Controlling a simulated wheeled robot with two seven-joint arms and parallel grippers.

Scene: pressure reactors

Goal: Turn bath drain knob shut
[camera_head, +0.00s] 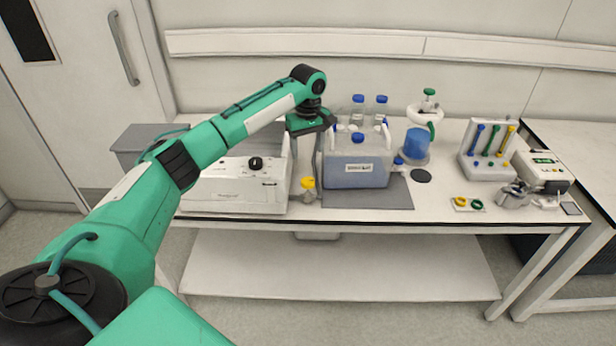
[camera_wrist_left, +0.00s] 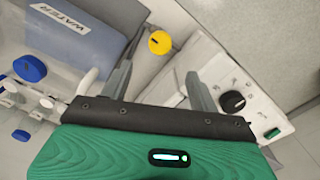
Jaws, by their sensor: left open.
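A white bath (camera_head: 235,190) stands on the left half of the bench, with a black knob (camera_head: 255,162) on its front panel. A round yellow knob or cap (camera_head: 308,183) sits low beside the bath's right side. It also shows in the wrist view (camera_wrist_left: 160,42), just beyond the fingertips. I cannot tell whether it belongs to the bath. The black knob appears at the right of the wrist view (camera_wrist_left: 233,102). My left gripper (camera_head: 306,158) points down between the bath and the water container. Its fingers (camera_wrist_left: 160,85) are apart and empty. My right gripper is not in view.
A water container (camera_head: 355,168) with blue caps stands close to the right of my left gripper. Blue-capped bottles (camera_head: 380,108) stand behind it. A blue vessel (camera_head: 417,143), a tool rack (camera_head: 487,150) and a small device (camera_head: 542,172) are farther right. The front bench edge is near.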

